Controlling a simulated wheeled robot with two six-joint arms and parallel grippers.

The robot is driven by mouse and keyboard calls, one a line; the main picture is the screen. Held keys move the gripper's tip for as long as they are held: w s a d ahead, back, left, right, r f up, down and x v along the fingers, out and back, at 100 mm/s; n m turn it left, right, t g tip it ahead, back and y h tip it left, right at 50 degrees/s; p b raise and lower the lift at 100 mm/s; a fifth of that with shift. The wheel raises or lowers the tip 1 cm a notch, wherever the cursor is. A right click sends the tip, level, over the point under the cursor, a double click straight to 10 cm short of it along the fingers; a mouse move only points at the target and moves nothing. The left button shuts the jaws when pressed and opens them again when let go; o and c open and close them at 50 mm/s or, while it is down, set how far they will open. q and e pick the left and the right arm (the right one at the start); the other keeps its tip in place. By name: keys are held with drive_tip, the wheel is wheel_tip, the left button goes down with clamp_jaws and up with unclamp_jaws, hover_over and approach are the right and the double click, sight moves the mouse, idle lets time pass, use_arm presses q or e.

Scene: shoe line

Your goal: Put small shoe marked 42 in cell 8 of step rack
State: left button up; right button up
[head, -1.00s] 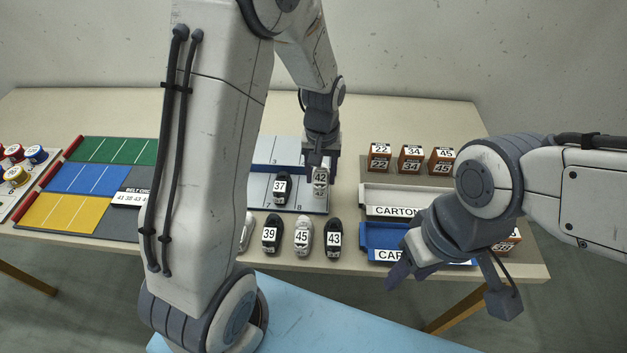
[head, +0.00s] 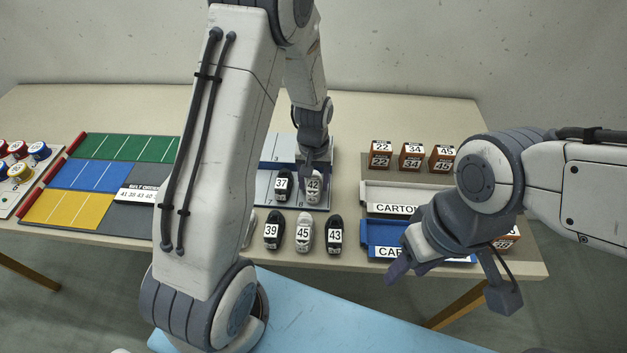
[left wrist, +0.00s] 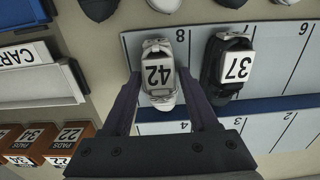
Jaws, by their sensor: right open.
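The small grey-white shoe marked 42 (head: 313,188) is over cell 8 of the step rack (head: 264,202), beside the black shoe marked 37 (head: 282,185). In the left wrist view the shoe marked 42 (left wrist: 158,76) sits between the two fingers of my left gripper (left wrist: 162,88), below the printed 8. In the head view my left gripper (head: 314,172) points down at the shoe. My right gripper (head: 440,275) is open and empty, above the blue carton.
Shoes marked 39 (head: 272,230), 45 (head: 304,232) and 43 (head: 335,235) stand in front of the rack. A white carton tray (head: 405,194), a blue carton tray (head: 378,233) and brown boxes (head: 412,155) are to the right. A coloured board (head: 85,190) lies left.

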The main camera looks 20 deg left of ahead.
sight(314, 180)
use_arm(q)
drive_tip(key=shift+o, duration=0.8)
wheel_tip(314, 180, up, 12)
drive_tip(key=s+d+r+m, duration=0.4)
drive_tip(key=s+d+r, duration=0.1)
drive_tip(key=s+d, duration=0.45)
drive_tip(key=s+d+m, duration=0.2)
drive_tip(key=s+m, duration=0.1)
drive_tip(key=s, duration=0.4)
drive_tip(key=s+d+m+h, duration=0.1)
drive_tip(key=s+d+m, duration=0.1)
drive_tip(key=s, duration=0.5)
drive_tip(key=shift+d+r+m+b, duration=0.35)
drive_tip(key=shift+r+m, duration=0.1)
drive_tip(key=shift+m, duration=0.35)
drive_tip(key=shift+a, duration=0.15)
